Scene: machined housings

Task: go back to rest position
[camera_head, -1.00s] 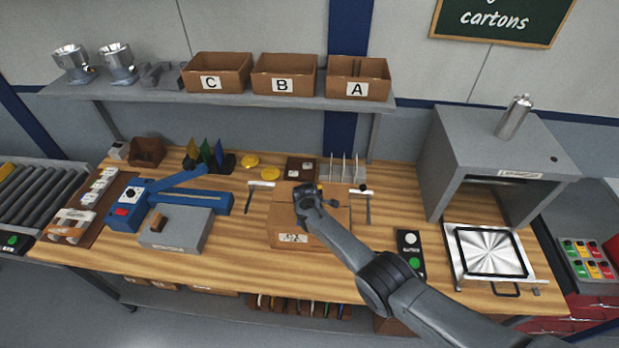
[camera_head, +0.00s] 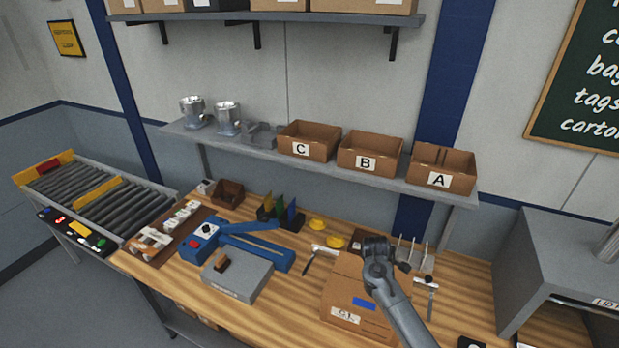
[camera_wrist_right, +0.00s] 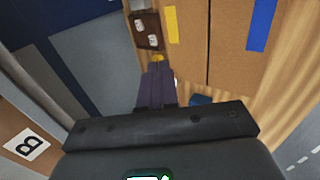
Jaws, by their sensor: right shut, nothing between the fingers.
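My right gripper (camera_head: 376,250) is in the head view, raised above the far part of a closed brown carton (camera_head: 345,295). Its arm comes in from the bottom right. In the right wrist view its two dark fingers (camera_wrist_right: 158,88) are together with nothing between them. The carton has a blue strip and a white label on it. It also shows in the right wrist view (camera_wrist_right: 215,50), beyond the fingers and apart from them. My left gripper is in neither view.
Bins C (camera_head: 308,141), B (camera_head: 370,154) and A (camera_head: 440,170) stand on the shelf behind the bench. A blue sealing device (camera_head: 205,238) is left of the carton. A grey cabinet (camera_head: 560,265) stands at right. A roller conveyor (camera_head: 95,200) is at far left.

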